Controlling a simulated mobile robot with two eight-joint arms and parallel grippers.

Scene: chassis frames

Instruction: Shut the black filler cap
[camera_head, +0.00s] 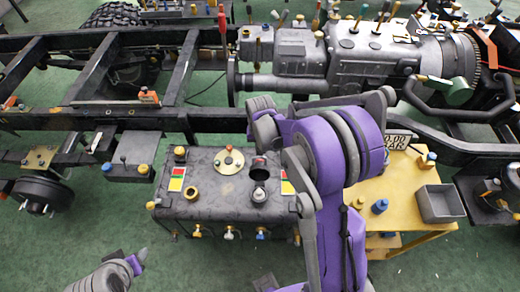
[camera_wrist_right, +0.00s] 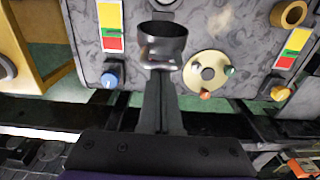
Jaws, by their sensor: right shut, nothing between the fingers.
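The black filler cap (camera_wrist_right: 162,40) stands open on the grey tank in the right wrist view, with its hollow side showing. In the head view it shows as a dark round piece (camera_head: 260,172) behind the open filler neck (camera_head: 258,194). My right gripper (camera_wrist_right: 160,75) is shut and empty, its tips close behind the cap's hinge side. I cannot tell whether they touch it. In the head view my right wrist hides its fingers. My left gripper (camera_head: 142,254) is at the lower left, away from the tank; its jaws are too small to read.
The tank (camera_head: 222,210) carries a brass ring (camera_head: 193,192), a round plate (camera_head: 228,160) and coloured labels. A yellow stand with a grey bin (camera_head: 440,204) is to its right. A black chassis rail (camera_head: 100,120) runs behind. Green floor is free at the lower left.

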